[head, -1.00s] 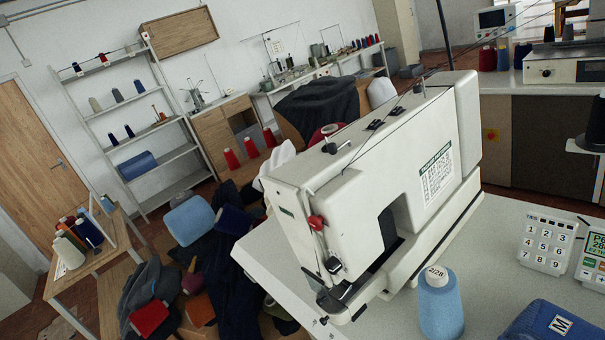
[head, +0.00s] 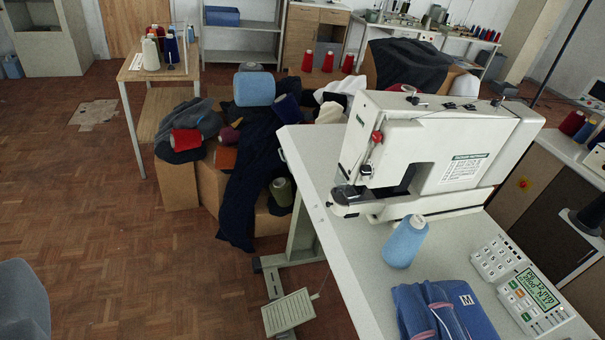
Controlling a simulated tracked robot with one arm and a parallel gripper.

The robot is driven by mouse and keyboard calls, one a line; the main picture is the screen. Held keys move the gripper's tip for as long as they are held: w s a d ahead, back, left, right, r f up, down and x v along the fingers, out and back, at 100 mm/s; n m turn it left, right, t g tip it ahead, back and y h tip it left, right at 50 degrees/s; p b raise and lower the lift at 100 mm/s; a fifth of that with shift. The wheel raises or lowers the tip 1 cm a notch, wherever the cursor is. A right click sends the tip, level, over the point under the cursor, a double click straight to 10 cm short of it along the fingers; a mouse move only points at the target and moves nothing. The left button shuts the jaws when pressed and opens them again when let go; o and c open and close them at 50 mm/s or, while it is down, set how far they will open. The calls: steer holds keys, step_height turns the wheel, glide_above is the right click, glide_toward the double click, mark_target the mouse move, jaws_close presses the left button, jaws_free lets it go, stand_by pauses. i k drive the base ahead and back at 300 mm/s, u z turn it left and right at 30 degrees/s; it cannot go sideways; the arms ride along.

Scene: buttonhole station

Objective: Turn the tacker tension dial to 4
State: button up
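The white tacker sewing machine (head: 425,150) stands on a pale table (head: 350,262) right of the middle in the head view. A small red round part (head: 377,137), possibly the tension dial, sits on the front of its head. Its markings are too small to read, so its setting cannot be told. A label panel (head: 464,168) with fine print is on the machine's side. My gripper does not show.
A light blue thread cone (head: 404,243), folded blue garments (head: 443,312), a keypad (head: 495,258) and a display panel (head: 535,300) lie on the table. Heaped cloth and cones stand behind left. A pedal (head: 288,312) is on the floor. Parquet floor at left is mostly clear.

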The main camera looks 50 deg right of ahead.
mark_target(365, 170)
steer(key=u, duration=0.4)
steer(key=k, duration=1.3)
steer(key=z, duration=1.2)
steer(key=i, duration=1)
steer(key=u, duration=0.05)
